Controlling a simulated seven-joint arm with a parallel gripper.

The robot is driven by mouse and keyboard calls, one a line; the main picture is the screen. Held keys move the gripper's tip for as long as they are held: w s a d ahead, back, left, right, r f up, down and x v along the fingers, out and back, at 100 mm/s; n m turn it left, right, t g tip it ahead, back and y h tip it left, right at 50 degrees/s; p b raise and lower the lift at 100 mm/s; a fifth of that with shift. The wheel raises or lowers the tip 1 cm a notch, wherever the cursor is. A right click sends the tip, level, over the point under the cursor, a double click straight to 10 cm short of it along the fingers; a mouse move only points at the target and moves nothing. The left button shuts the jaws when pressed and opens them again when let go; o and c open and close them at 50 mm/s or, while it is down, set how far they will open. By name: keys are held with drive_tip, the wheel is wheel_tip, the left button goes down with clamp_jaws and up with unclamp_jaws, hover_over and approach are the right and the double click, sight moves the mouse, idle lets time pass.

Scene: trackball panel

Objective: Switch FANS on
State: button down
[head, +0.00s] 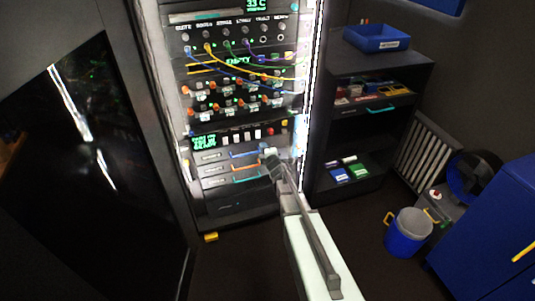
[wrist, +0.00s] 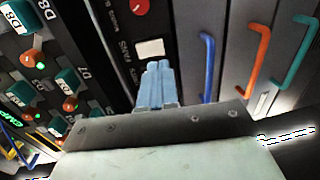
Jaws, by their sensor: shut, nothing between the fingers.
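The rack panel has a row of white rocker switches and a red button. In the wrist view a label that appears to read FANS stands beside a white switch (wrist: 151,48). The row also shows in the head view, with a white switch (head: 258,133) beside the red button (head: 271,131); labels there are too small to read. My gripper (wrist: 157,68) is shut and empty, its pale blue fingertips just below the white switch in the wrist picture. I cannot tell whether they touch the panel. In the head view my gripper (head: 268,152) is in front of the drawers, below the row.
Drawers with blue (wrist: 207,68), orange (wrist: 258,55) and teal (wrist: 294,50) handles lie beside the switch row. A dark shelf (head: 375,55) stands right of the rack.

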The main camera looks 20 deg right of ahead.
sight(259, 137)
drive_tip(key=w, duration=0.5)
drive_tip(key=shift+w+f, duration=0.35)
drive_tip(key=shift+w+f, duration=0.1)
drive_tip(key=shift+w, duration=0.15)
drive_tip(key=s+f, duration=0.1)
drive_tip(key=s, duration=1.3)
drive_tip(key=shift+f, duration=0.35)
